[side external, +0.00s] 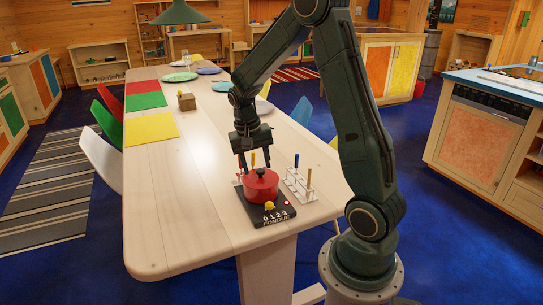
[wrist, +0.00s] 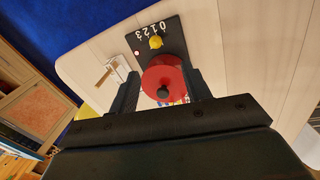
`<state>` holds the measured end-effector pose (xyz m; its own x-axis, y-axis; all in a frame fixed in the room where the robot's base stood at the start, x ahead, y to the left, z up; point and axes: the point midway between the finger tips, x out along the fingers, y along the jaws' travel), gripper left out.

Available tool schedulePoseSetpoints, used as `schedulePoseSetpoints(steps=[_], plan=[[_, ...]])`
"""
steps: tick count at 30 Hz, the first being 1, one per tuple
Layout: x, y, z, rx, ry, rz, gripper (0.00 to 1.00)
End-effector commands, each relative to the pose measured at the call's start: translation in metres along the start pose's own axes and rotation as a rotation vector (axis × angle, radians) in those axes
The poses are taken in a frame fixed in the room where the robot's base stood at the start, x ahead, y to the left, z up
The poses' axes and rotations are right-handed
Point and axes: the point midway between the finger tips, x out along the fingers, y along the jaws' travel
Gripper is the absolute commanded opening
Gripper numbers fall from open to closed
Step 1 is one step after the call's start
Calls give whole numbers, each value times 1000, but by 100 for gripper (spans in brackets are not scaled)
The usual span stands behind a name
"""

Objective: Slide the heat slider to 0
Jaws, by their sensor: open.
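The heat slider is a yellow knob (side external: 269,206) on the front of a black fondue base (side external: 258,222), behind printed marks 0, 1, 2, 3. It stands toward the low end, near 0 and 1; I cannot tell its exact mark. The knob (wrist: 155,42) also shows in the wrist view, beyond the pot. A red lidded pot (side external: 261,187) sits on the base. My gripper (side external: 254,164) is open and empty, pointing down above the pot. In the wrist view its fingers (wrist: 160,80) appear on either side of the pot, apart from the knob.
A white rack (side external: 301,187) holding upright forks stands right of the base; more forks show behind the pot. A small wooden box (side external: 186,101), coloured placemats (side external: 150,129) and plates lie farther back. The tabletop (side external: 185,215) left of the base is clear.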

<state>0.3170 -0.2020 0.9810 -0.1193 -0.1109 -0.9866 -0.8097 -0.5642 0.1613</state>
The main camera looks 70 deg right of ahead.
Motion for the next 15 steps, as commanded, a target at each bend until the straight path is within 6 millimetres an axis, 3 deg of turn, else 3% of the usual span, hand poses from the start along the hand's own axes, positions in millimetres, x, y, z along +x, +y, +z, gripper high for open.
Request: schedulePoseSetpoints(steps=[6, 15], plan=[[23, 7, -12, 58, -32, 29, 48], [27, 7, -13, 64, -35, 32, 48]])
